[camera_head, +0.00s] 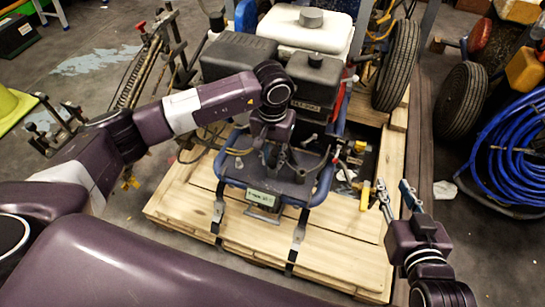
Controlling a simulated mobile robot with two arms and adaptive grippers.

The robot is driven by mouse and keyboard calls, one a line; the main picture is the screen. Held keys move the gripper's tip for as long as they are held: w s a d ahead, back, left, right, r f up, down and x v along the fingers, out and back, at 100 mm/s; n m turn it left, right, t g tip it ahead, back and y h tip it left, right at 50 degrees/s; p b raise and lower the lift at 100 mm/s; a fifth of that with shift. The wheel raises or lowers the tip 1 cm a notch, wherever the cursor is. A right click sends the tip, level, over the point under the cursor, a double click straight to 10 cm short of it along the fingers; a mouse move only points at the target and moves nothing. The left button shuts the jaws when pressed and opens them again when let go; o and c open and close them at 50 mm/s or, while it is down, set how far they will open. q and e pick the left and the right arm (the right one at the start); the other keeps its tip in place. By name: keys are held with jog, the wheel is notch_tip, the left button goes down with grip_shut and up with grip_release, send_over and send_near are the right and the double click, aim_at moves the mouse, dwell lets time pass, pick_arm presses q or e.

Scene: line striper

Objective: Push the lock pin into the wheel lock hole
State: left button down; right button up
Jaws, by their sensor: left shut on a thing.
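The line striper (318,30) stands on a wooden pallet (200,215), with a dark front deck inside a blue tube frame (327,178). My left gripper (283,165) points down over this deck. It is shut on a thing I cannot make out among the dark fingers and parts. The lock pin and the wheel lock hole cannot be picked out; the gripper and arm cover part of the deck. A large rear wheel (397,65) is at the striper's right. My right gripper (392,187) is open and empty, over the pallet's right edge, apart from the striper.
A small display (265,197) is on the deck's front. Black straps (296,240) run down to the pallet's front edge. A coiled blue hose (515,150) and another wheel (462,100) stand at the right. Floor at the left (75,95) is partly clear.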

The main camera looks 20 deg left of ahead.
pick_arm(q)
jog(key=shift+f, duration=0.15)
pick_arm(e)
jog(key=shift+w+a+r, duration=0.1)
jog(key=shift+w+r, duration=0.05)
jog(key=shift+r, duration=0.1)
pick_arm(q)
jog(key=c, duration=1.6)
grip_release()
jog(key=o, duration=0.3)
